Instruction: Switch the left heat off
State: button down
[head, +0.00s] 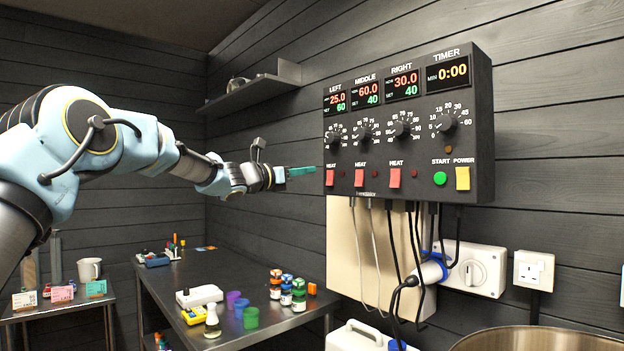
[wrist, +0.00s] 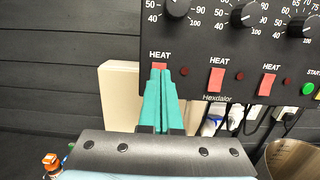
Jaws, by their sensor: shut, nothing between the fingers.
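The black control box (head: 480,135) hangs on the wall, with LEFT, MIDDLE and RIGHT displays, dials and three red HEAT switches. The left display (head: 337,102) reads 25.0 over a set value of 60. The left heat switch (head: 330,178) is at the lower left of the box. In the wrist view its top edge (wrist: 159,66) shows just above my fingertips, which hide the rest. My gripper (head: 313,170) has teal fingers, is shut and empty, and points at the left heat switch. Whether it touches cannot be told. The small lamp (head: 341,173) beside the switch looks dark.
The middle (head: 359,178) and right (head: 395,178) heat switches, a green start button (head: 440,179) and a yellow power switch (head: 462,178) sit to the right. Cables hang below the box. A metal table (head: 170,285) with bottles and small pots stands below left.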

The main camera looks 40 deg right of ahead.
jog(key=a+b, duration=0.3)
jog(key=a, duration=0.5)
jog(key=shift+w+r, duration=0.25)
jog(key=shift+r, duration=0.05)
